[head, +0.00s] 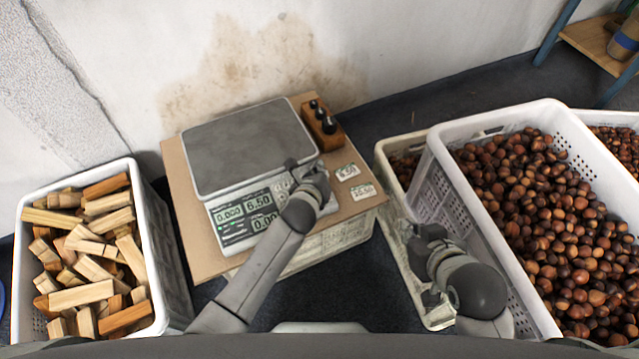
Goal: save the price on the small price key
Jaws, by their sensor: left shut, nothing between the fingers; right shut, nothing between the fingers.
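A price scale (245,150) with a grey weighing plate stands on a brown board. Its display (243,212) reads 0.000, 6.50 and 0.00. The keypad (281,188) is right of the display, and my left gripper and forearm cover most of it. The small price key cannot be made out. My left gripper (291,163) is shut and empty, over the keypad side and the plate's front right corner; whether it touches a key cannot be told. My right gripper (418,232) is shut and empty, beside the large chestnut crate.
Two price cards (347,172) and a wooden block with black weights (322,125) lie right of the scale. A wood-filled crate (172,270) stands left. The large chestnut crate (440,165) stands right, with a smaller crate (381,160) beside it. A wall (400,35) rises behind.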

